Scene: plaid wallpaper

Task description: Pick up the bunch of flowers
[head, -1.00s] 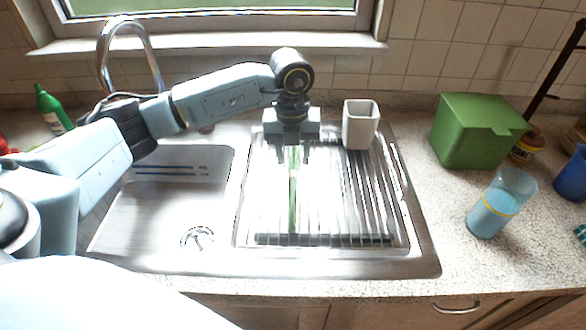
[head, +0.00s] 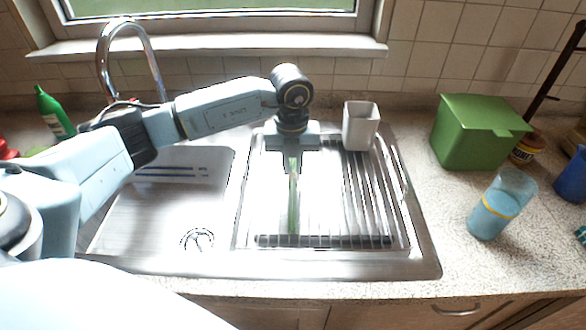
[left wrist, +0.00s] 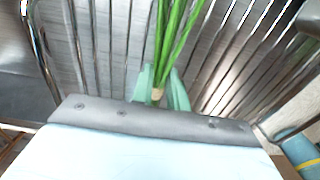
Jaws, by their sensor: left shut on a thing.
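The bunch of flowers (head: 293,205) shows as thin green stems lying lengthwise on the ribbed steel drainer (head: 340,215) beside the sink basin. My left gripper (head: 293,168) points down over the far end of the stems and is shut on them. In the left wrist view the green stems (left wrist: 176,35) run up from between the pale green fingertips (left wrist: 160,88), with a tan band near the fingers. No blossoms can be made out in either view. My right gripper is not in view.
A grey cup (head: 360,126) stands at the drainer's back right, close to my gripper. The tap (head: 130,55) rises behind the basin.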

